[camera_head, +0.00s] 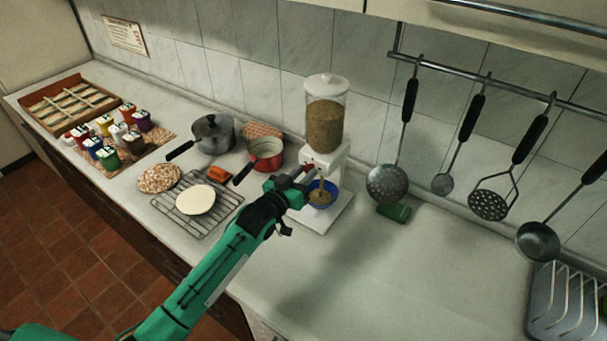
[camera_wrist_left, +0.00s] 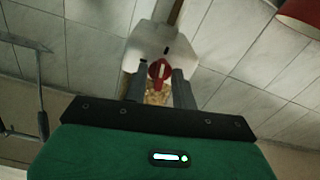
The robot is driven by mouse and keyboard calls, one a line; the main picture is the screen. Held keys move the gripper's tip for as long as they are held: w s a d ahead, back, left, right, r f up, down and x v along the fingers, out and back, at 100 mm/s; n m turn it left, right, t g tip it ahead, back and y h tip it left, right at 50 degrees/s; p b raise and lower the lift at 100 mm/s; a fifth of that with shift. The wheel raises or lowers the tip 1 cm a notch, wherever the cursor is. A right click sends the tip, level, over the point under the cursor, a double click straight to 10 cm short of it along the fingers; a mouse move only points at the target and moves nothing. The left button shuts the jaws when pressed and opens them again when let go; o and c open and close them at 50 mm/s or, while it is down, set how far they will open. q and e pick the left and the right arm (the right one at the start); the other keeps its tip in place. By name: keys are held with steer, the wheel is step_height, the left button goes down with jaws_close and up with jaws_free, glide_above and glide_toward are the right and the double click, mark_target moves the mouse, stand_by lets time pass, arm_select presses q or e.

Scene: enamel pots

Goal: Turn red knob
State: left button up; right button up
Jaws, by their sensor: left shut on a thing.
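The grain dispenser (camera_head: 326,120) has a clear hopper filled with brown grain on a white base. Its red knob (camera_wrist_left: 159,70) sits between the two fingers of my left gripper (camera_wrist_left: 159,88) in the left wrist view. In the head view my left gripper (camera_head: 305,178) is at the front of the dispenser, shut on the knob, which it mostly hides. A blue bowl (camera_head: 333,188) with tan grain in it stands under the spout. A tan streak shows between spout and bowl. My right gripper is not in view.
A red pot (camera_head: 265,154) and a grey pot (camera_head: 213,134) stand left of the dispenser. A wire rack (camera_head: 222,205) with a pale disc lies in front of them. Utensils such as a skimmer (camera_head: 388,184) hang at right. The counter at right front is clear.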

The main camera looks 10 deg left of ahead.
arm_select(q)
steer(key=shift+f+m, duration=0.1)
steer(key=shift+m, duration=0.7)
steer(key=o, duration=0.6)
steer(key=shift+b+v, duration=2.1)
steer(key=shift+v, duration=4.8)
